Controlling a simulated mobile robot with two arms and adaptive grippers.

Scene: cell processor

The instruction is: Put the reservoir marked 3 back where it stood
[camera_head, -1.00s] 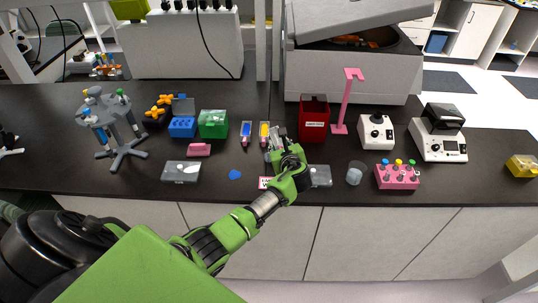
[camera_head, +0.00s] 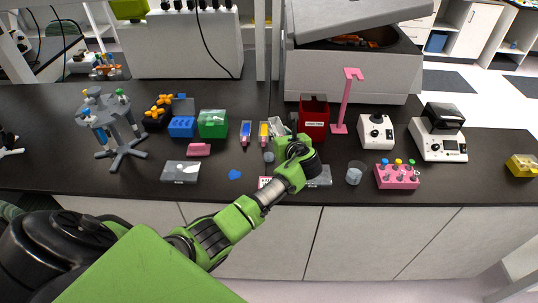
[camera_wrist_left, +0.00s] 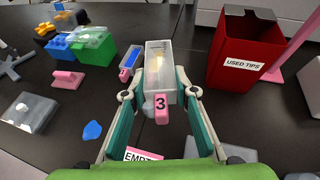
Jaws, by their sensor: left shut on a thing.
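In the left wrist view a clear, box-shaped reservoir with a pink tag marked 3 (camera_wrist_left: 158,75) sits between the fingertips of my left gripper (camera_wrist_left: 160,93). The gripper is shut on it. In the head view the left gripper (camera_head: 284,135) is beside the red bin, and the reservoir is mostly hidden by the hand. A blue-filled reservoir (camera_head: 246,131) and a yellow-filled one (camera_head: 264,131) stand side by side just left of the gripper. The blue one also shows in the left wrist view (camera_wrist_left: 128,62). My right gripper is not in view.
A red bin labelled USED TIPS (camera_head: 314,118) stands close right of the gripper, with a pink stand (camera_head: 342,105) beyond. A green box (camera_head: 213,124) is to the left. An EMPTY card (camera_wrist_left: 143,154) and a blue patch (camera_head: 235,174) lie nearer the counter's front.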

